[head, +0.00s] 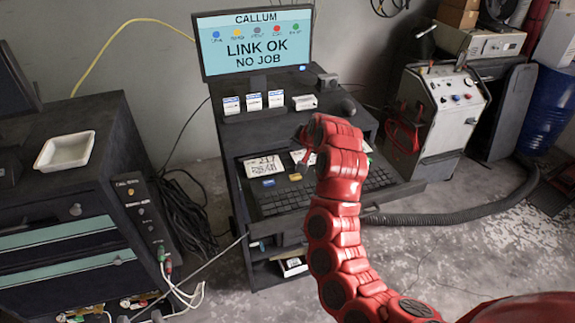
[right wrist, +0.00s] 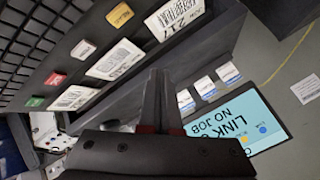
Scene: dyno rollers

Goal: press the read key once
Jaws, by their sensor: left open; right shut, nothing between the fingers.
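A row of small coloured keys lies along the keyboard's back edge. In the head view I see a blue key (head: 268,182) and a yellow key (head: 295,177); my right arm hides the others. The right wrist view shows the yellow key (right wrist: 120,15), a whitish key (right wrist: 83,49), a red key (right wrist: 55,79) and a green key (right wrist: 34,102). I cannot read which one is the read key. My right gripper (right wrist: 158,78) is shut and empty, apart from the keys. The monitor (head: 255,40) reads LINK OK, NO JOB. My left gripper is not in view.
Barcode cards (head: 265,166) lie behind the keys. Small white-labelled boxes (head: 254,102) stand on the shelf below the monitor. A dark cabinet with a white tray (head: 65,150) is at left. A grey machine (head: 445,105) and hose (head: 450,217) are at right.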

